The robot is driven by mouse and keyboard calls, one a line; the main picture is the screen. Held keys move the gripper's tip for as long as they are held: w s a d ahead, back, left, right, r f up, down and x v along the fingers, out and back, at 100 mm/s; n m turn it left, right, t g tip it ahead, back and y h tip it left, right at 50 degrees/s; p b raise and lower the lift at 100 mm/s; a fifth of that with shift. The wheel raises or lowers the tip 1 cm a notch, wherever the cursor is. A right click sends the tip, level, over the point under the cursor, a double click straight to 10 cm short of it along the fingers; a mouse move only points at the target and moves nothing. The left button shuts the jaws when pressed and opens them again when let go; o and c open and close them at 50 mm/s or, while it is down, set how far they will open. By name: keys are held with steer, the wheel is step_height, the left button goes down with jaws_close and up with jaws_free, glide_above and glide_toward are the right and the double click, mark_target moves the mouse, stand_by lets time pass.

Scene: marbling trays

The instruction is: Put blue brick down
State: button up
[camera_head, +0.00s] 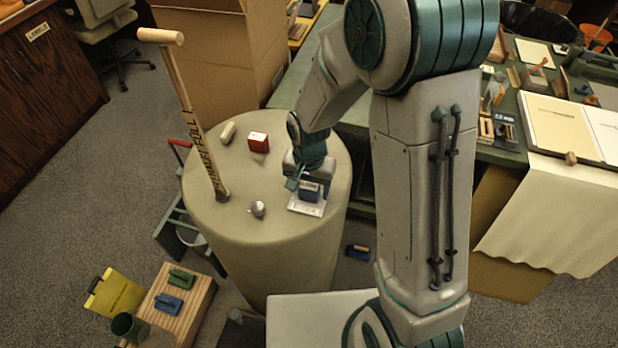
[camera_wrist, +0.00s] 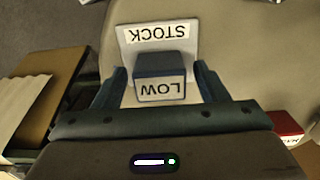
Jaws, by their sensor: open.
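The blue brick (camera_wrist: 160,68) has a white label reading LOW on one face. It sits on a white card (camera_wrist: 188,37) marked STOCK. In the head view the brick (camera_head: 309,192) and the card (camera_head: 306,208) are at the front right of the round table. My gripper (camera_wrist: 161,84) is open, with one finger on each side of the brick. Small gaps show between the fingers and the brick in the wrist view. In the head view my gripper (camera_head: 308,185) hides part of the brick.
The round table (camera_head: 270,228) also holds a red box (camera_head: 258,142), a pale block (camera_head: 228,133), a small silver object (camera_head: 258,209) and an upright wooden-handled pole (camera_head: 190,110). A cardboard box (camera_head: 222,55) stands behind. The table's front left is clear.

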mark_target(309, 186)
step_height(309, 186, up, 12)
steer(key=s+d+r+n+t, duration=0.3)
steer(key=s+d+r, duration=0.5)
steer(key=s+d, duration=0.4)
steer(key=shift+s+n, duration=0.4)
steer(key=shift+n, duration=0.2)
steer(key=shift+s+f, duration=0.1)
